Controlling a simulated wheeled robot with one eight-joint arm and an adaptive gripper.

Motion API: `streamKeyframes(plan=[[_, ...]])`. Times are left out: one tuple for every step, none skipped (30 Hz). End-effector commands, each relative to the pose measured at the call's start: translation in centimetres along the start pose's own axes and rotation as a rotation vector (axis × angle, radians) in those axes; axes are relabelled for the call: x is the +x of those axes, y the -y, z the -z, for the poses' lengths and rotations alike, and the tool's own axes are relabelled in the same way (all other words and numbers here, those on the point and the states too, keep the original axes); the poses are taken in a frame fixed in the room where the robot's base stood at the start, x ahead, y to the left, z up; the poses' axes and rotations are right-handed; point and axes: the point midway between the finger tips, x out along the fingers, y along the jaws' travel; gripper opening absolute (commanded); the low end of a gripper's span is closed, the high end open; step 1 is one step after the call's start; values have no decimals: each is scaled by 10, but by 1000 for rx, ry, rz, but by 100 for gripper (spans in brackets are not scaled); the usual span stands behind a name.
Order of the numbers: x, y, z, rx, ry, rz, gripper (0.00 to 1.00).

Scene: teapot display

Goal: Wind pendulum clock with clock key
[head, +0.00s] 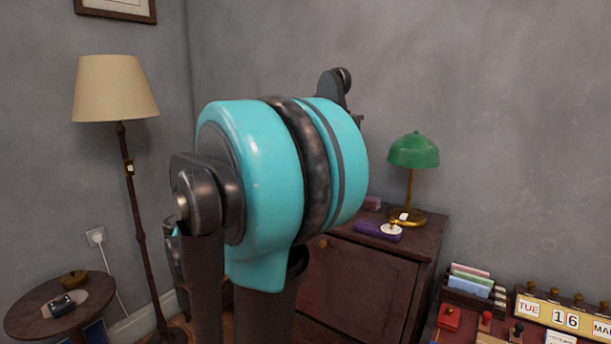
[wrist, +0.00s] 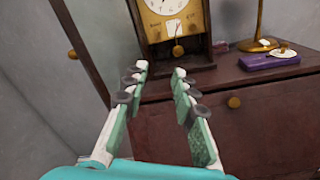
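The pendulum clock (wrist: 205,22) stands on the dark wooden cabinet at the top of the wrist view, with a pale dial, a gold front panel and a round brass pendulum bob (wrist: 178,51). A small white patch shows above the bob; I cannot tell what it is. My gripper (wrist: 160,70) is open and empty, its fingers pointing towards the clock's lower front, apart from it as far as I can see. In the head view my arm hides the clock and the gripper. I cannot make out a clock key in either view.
The cabinet (head: 355,290) also bears a purple case (head: 372,230) with a pale round item on it, and a green-shaded lamp (head: 413,152). A floor lamp (head: 115,90) and small round table (head: 30,318) stand left. Card holder (head: 470,290) and calendar (head: 565,315) stand right.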

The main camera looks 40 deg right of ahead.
Motion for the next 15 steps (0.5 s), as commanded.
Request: streamKeyframes(plan=[[-9,-2,1,0,-2,-5,27],[-14,-2,1,0,-2,-5,27],[-20,-1,1,0,-2,-5,27],[-24,-1,1,0,-2,-4,27],[-28,-1,1,0,-2,-5,27],[-34,-1,0,0,-2,-4,27],[-37,-1,1,0,-2,-4,27],[-40,-1,1,0,-2,-4,27],[-44,-1,1,0,-2,-3,27],[-47,-1,1,0,-2,-3,27],[-49,-1,0,0,-1,-3,27],[-52,-1,0,0,-1,-2,27],[-53,-1,0,0,-1,-2,27],[-55,0,0,0,-1,-2,27],[-56,0,0,0,-1,-1,27]])
